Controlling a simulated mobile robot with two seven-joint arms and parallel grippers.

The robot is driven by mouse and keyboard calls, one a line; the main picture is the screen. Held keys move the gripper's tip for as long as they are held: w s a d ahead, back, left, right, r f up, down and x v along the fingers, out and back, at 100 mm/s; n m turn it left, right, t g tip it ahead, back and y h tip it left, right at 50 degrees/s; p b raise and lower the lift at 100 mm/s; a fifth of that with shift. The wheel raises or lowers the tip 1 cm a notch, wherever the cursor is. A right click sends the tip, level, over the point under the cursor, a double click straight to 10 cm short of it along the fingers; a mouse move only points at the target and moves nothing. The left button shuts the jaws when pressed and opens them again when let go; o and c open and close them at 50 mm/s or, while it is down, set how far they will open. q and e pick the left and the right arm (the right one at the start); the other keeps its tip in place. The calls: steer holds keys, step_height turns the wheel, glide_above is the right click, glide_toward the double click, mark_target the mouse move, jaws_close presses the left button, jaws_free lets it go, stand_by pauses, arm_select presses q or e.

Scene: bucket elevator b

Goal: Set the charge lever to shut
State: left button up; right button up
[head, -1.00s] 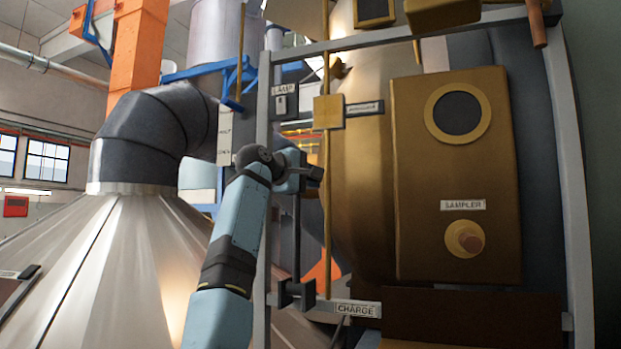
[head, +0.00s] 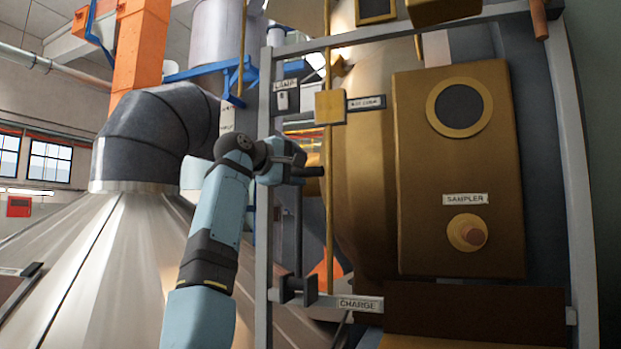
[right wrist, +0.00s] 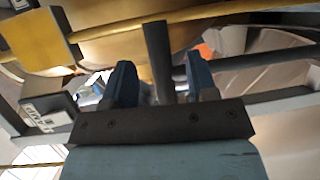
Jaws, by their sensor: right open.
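The charge lever (head: 298,235) is a thin dark upright bar rising from a dark bracket beside the white CHARGE label (head: 357,304). A short dark handle (head: 308,171) sticks out sideways near its top. My right gripper (head: 287,160) is at that handle, in front of the grey frame post. In the right wrist view the gripper (right wrist: 162,82) is open, with a dark bar (right wrist: 157,55) showing between its two blue fingers. I cannot tell whether a finger touches it. My left gripper is not in view.
The brass housing with the SAMPLER panel (head: 463,170) stands to the right. A grey frame post (head: 265,240) and a thin brass rod (head: 329,200) run close by the gripper. A lamp switch (head: 284,98) sits above. A metal cone (head: 90,260) fills the lower left.

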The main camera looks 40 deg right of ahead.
steer(key=a+b, duration=0.1)
steer(key=a, duration=0.7)
steer(key=shift+a+r, duration=0.25)
steer(key=shift+r, duration=0.2)
